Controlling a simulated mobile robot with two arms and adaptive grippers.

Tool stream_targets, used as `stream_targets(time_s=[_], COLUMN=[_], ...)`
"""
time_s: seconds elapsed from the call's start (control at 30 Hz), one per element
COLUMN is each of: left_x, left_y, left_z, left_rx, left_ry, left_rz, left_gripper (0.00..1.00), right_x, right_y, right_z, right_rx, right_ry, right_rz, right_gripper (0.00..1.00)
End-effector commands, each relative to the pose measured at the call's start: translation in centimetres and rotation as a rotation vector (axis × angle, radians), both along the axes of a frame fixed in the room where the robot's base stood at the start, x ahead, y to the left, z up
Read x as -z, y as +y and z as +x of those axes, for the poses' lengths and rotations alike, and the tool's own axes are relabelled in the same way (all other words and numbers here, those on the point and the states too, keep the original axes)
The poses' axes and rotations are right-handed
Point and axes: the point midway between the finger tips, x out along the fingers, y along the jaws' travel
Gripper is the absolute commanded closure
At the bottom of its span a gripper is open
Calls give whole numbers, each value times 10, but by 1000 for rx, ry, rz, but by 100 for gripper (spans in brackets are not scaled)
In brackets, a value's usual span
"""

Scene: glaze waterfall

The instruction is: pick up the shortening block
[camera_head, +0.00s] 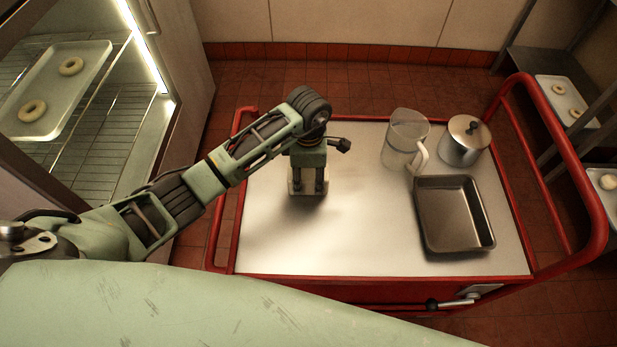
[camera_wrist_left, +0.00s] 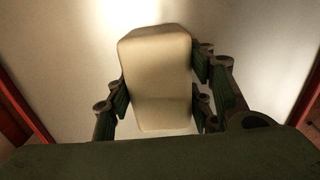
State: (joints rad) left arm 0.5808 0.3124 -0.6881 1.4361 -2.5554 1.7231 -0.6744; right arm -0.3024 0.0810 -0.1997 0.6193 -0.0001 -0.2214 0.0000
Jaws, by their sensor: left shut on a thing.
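The shortening block (camera_wrist_left: 157,80) is a cream-coloured block with rounded edges, between the two fingers of my left gripper (camera_wrist_left: 160,100) in the left wrist view. In the head view my left gripper (camera_head: 308,186) points down over the left part of the cart top, shut on the block (camera_head: 296,186), which shows partly behind the fingers. I cannot tell whether the block touches the cart top or hangs just above it. My right gripper is not in view.
The red-framed cart (camera_head: 330,236) also holds a clear pitcher (camera_head: 401,140), a lidded metal pot (camera_head: 464,145) and an empty dark pan (camera_head: 455,213) on its right. The cart's front left is clear. An open lit cabinet with a tray (camera_head: 62,90) of rings stands left; shelves stand right.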

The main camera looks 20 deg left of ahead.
Motion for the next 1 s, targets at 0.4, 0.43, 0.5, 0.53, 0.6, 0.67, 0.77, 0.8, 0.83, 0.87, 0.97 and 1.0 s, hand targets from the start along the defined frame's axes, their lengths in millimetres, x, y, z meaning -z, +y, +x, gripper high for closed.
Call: stream_targets(time_s=[0.4, 0.43, 0.5, 0.53, 0.6, 0.67, 0.77, 0.8, 0.83, 0.87, 0.97, 1.0], left_x=[-4, -5, -10, -13, -22, -33, -48, -53, -57, -61, -74, -80], left_y=[0, 0, 1, 0, 0, 1, -13, -22, -29, -35, -57, -65], left_z=[1, 1, 2, 2, 2, 3, 6, 8, 9, 12, 17, 19], left_rx=[0, 0, 0, 0, 2, 1, 5, 5, 5, 4, 3, 4], left_ry=[-3, -4, -4, -5, -7, -9, -7, -7, -7, -8, -7, -7], left_rz=[0, 0, 0, 0, 1, 0, -4, -3, -2, -3, -2, -3], left_gripper=[94, 94, 94, 94, 94, 94, 94, 94, 94, 94, 94, 94], right_x=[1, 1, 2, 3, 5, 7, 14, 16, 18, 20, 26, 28], right_y=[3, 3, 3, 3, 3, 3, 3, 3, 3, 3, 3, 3], right_z=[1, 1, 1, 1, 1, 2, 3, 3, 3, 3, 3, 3], right_rx=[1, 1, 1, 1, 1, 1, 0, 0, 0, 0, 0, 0], right_ry=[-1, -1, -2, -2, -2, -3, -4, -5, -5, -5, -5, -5], right_rz=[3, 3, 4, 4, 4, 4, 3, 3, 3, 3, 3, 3], right_gripper=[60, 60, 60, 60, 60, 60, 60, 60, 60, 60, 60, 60])
